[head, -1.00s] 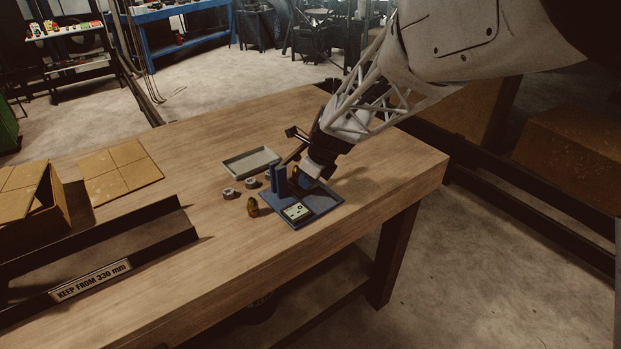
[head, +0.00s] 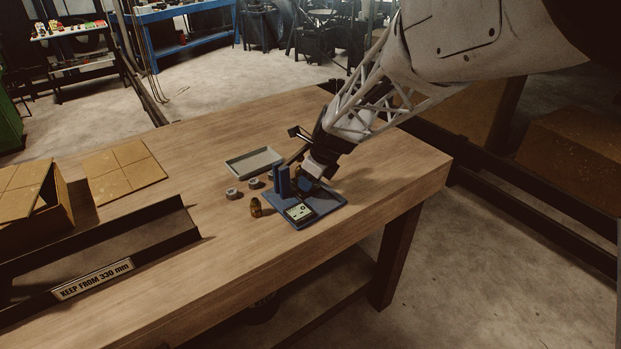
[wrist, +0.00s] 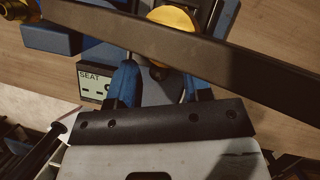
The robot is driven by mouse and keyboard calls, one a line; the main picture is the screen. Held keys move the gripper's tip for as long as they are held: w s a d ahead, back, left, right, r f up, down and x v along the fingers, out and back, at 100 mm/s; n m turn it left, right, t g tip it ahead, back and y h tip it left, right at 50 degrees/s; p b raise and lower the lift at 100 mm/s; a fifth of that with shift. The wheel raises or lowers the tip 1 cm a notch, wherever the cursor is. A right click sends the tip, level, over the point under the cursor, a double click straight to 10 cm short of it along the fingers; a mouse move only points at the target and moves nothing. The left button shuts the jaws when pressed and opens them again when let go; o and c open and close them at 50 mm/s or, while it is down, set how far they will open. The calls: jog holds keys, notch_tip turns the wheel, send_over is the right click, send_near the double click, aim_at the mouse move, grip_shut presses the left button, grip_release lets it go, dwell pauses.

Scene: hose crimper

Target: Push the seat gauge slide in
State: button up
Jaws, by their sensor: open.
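The seat gauge is a blue base plate (head: 325,209) on the bench, with two blue upright posts (head: 282,181) and a panel (head: 299,212) that reads SEAT in the wrist view (wrist: 95,86). My gripper (head: 305,184) is low over the gauge's far side, just right of the posts. In the wrist view my gripper (wrist: 160,88) has its blue fingers apart, with a grey part of the gauge showing between them. A round yellow brass piece (wrist: 172,18) lies just beyond the fingertips. I cannot tell which part is the slide, or whether a finger touches it.
A brass fitting (head: 256,207) stands left of the gauge. Grey ring-like pieces (head: 232,193) lie farther left, and a shallow grey tray (head: 253,162) sits behind. A dark channel (head: 120,245) marked KEEP FROM 330 mm and cardboard boxes occupy the left. The bench front is clear.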

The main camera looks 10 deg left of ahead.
jog(key=shift+r, duration=0.1)
jog(key=v, duration=0.7)
jog(key=shift+r, duration=0.2)
dwell(0.3)
jog(key=shift+d, duration=0.15)
jog(key=s+d+r+n+h, duration=0.1)
jog(key=s+d+r+n, duration=0.35)
jog(key=s+d, duration=0.3)
jog(key=s+d+r+n+h, duration=0.1)
jog(key=s+d+r+n, duration=0.2)
jog(key=s+d+n, duration=0.5)
jog(key=s+d+n+h, duration=0.1)
jog(key=s+d+n, duration=0.3)
jog(key=s+d, duration=0.2)
jog(key=s+d+f+n+t+h, duration=0.1)
jog(key=s+d+n, duration=0.4)
jog(key=s, duration=0.6)
jog(key=shift+d, duration=0.55)
